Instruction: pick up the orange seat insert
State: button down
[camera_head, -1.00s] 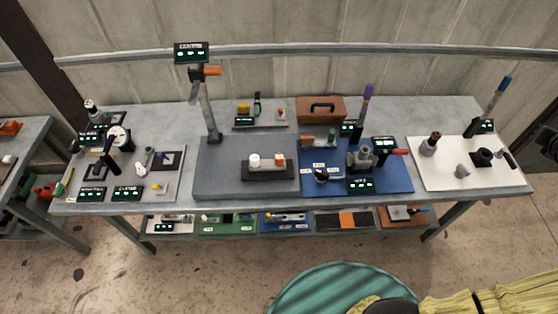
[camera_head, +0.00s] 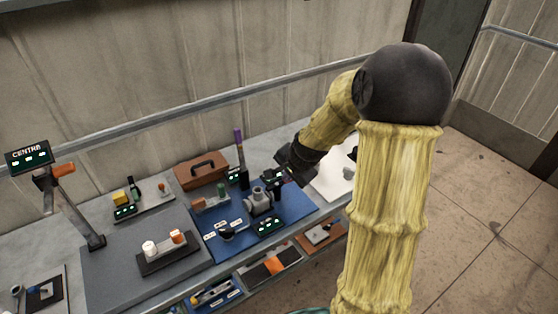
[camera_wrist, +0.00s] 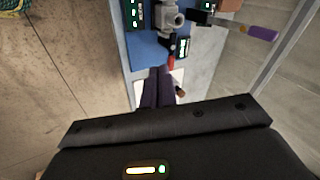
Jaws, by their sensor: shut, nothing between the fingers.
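A small orange piece (camera_head: 178,236), which looks like the seat insert, sits at the right end of a black holder (camera_head: 168,256) on the grey mat in the head view. A white round piece (camera_head: 149,248) sits at the holder's left end. My gripper (camera_head: 277,174) is above the right part of the bench, well to the right of the orange piece. In the wrist view my gripper's dark fingers (camera_wrist: 160,72) are together with nothing between them. The orange piece on the holder is not in the wrist view.
A grey valve body (camera_head: 259,202) stands on the blue mat (camera_head: 218,250), close to my gripper; it also shows in the wrist view (camera_wrist: 168,18). A purple-handled tool (camera_head: 239,146) stands upright behind it. A brown case (camera_head: 201,170) and an orange-handled post (camera_head: 64,169) rise near the grey mat.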

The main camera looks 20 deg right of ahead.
jog(key=s+a+f+n+g+b, duration=0.1)
jog(key=s+a+n, duration=0.2)
jog(key=s+n, duration=0.3)
jog(key=s+a+n+g+b, duration=0.1)
jog(key=s+n, duration=0.5)
jog(key=s, duration=0.6)
jog(key=shift+s+a+f+g+h+b, duration=0.4)
jog(key=shift+a+g, duration=0.1)
jog(key=shift+a, duration=0.7)
